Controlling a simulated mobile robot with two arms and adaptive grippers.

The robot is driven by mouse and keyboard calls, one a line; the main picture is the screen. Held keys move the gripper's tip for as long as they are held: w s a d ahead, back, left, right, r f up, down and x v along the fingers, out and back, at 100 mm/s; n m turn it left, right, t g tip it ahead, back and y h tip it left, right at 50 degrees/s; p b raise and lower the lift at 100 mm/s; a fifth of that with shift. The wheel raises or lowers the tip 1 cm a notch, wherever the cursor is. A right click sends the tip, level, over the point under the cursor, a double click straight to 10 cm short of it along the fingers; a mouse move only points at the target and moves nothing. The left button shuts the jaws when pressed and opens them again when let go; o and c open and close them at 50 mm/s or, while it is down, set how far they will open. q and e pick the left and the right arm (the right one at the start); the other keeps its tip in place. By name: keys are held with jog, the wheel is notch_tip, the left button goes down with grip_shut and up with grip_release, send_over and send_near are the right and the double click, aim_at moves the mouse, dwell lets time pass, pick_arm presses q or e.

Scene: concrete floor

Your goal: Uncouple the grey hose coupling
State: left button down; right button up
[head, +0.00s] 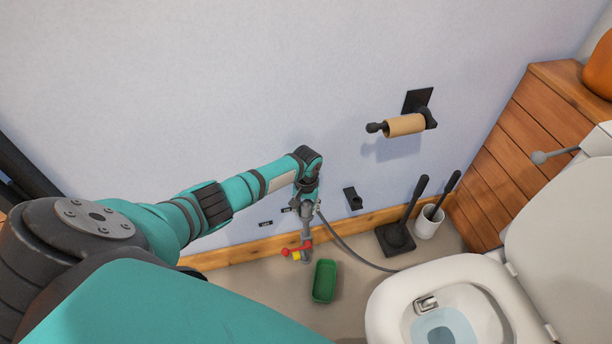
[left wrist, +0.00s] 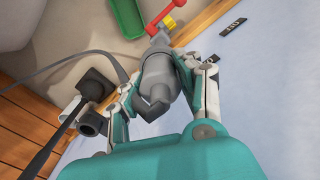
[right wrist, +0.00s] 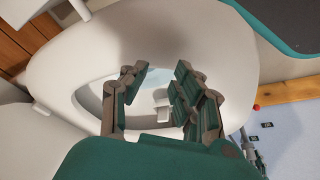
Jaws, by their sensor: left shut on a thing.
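The grey hose coupling (left wrist: 158,85) is between the fingers of my left gripper (left wrist: 155,98) in the left wrist view. The gripper is shut on it. In the head view my left gripper (head: 306,200) is low by the wall, and the grey coupling (head: 306,225) shows below it. A valve with a red handle (head: 290,251) and a yellow part is just under the coupling. A grey hose (head: 350,248) runs from the coupling area towards the toilet. My right gripper (right wrist: 162,82) is open and empty in the right wrist view, above the toilet bowl.
A green tray (head: 324,282) lies on the floor right of the valve. The toilet (head: 395,295) fills the lower right. A plunger (head: 397,236) and a brush in a white holder (head: 428,223) stand by the wall. A paper roll holder (head: 404,125) is above.

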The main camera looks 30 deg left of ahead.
pick_arm(q)
jog(key=shift+a, duration=0.15)
pick_arm(e)
jog(key=shift+s+f, duration=0.1)
jog(key=shift+f, duration=0.4)
pick_arm(q)
jog(key=shift+n, duration=0.3)
pick_arm(e)
jog(key=shift+a+f, duration=0.25)
pick_arm(q)
jog(key=shift+s+n+p, duration=0.1)
jog(key=shift+n+p, duration=0.4)
jog(key=shift+n, duration=0.1)
pick_arm(e)
jog(key=shift+w+d+f, duration=0.1)
jog(key=shift+w+f, duration=0.15)
jog(key=shift+f, duration=0.15)
pick_arm(q)
jog(key=shift+n, duration=0.5)
pick_arm(e)
jog(key=shift+w+f, duration=0.6)
jog(key=shift+f, duration=0.2)
pick_arm(q)
jog(key=shift+p, duration=0.4)
pick_arm(e)
jog(key=shift+f, duration=0.3)
